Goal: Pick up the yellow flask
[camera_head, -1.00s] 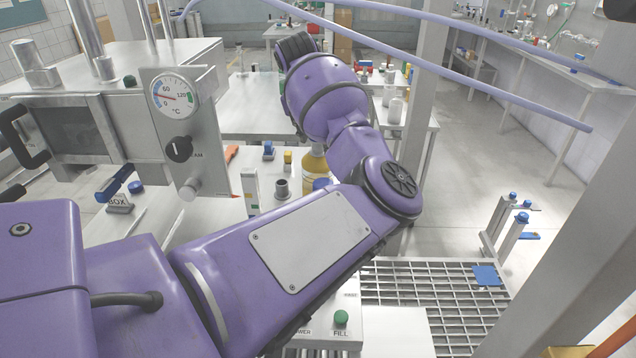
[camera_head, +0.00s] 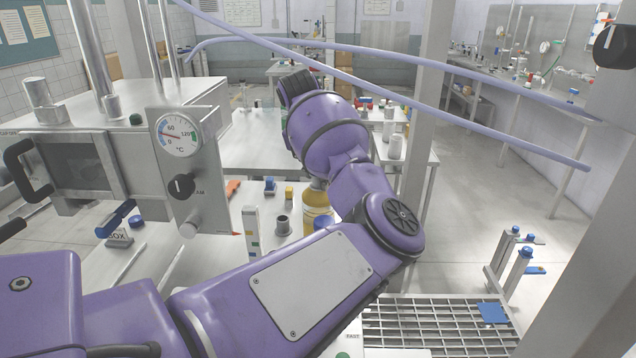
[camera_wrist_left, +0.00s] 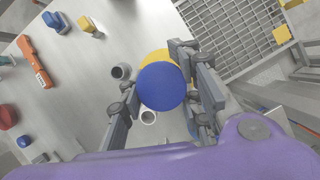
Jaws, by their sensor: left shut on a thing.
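The yellow flask (camera_head: 316,208) stands out behind my purple arm in the head view, near the middle of the work table, partly covered by the arm. A round blue part (camera_head: 323,222) shows against its lower front. In the left wrist view the yellow of the flask (camera_wrist_left: 152,57) shows behind a large blue disc (camera_wrist_left: 161,87); I cannot tell whether that is its cap. My left gripper (camera_wrist_left: 157,76) has one finger on each side and is shut on the flask. Its fingers are hidden in the head view. My right gripper is not in view.
A grey cup (camera_head: 282,226) stands just left of the flask. Blue (camera_head: 270,186) and yellow (camera_head: 289,193) blocks and an orange tool (camera_head: 232,187) lie farther back. A steel machine with a gauge (camera_head: 178,134) stands at left. A metal grating (camera_head: 430,322) is at lower right.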

